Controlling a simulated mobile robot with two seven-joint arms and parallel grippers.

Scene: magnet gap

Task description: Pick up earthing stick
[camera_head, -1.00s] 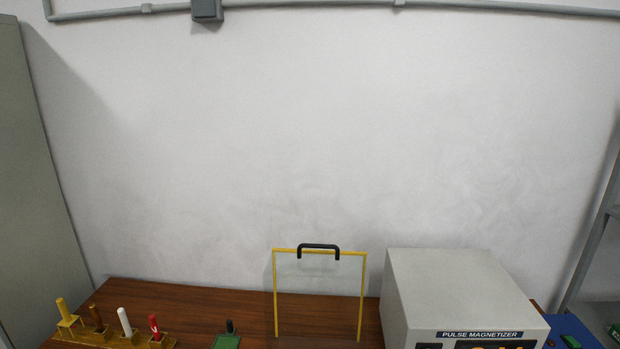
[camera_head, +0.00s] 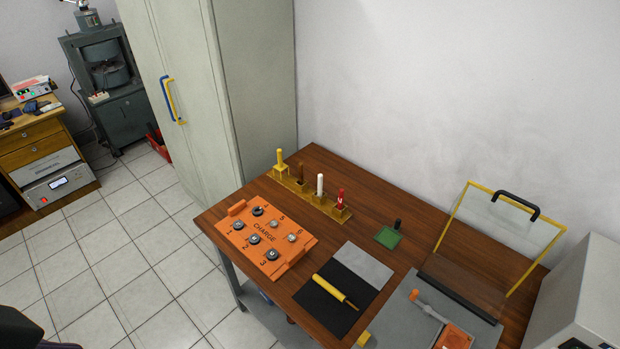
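A yellow-handled stick with a thin dark tip (camera_head: 335,291), which looks like the earthing stick, lies on a black mat (camera_head: 318,312) near the front of the wooden table. Its tip points toward the lower right. A brass rack (camera_head: 308,197) farther back holds upright yellow, brown, white and red handles. Neither of my grippers shows in the head view.
A green pad (camera_head: 387,237) and a yellow-framed clear shield (camera_head: 508,230) stand toward the right. A grey box (camera_head: 590,290) is at the right edge. Tiled floor is left of the table (camera_head: 385,205).

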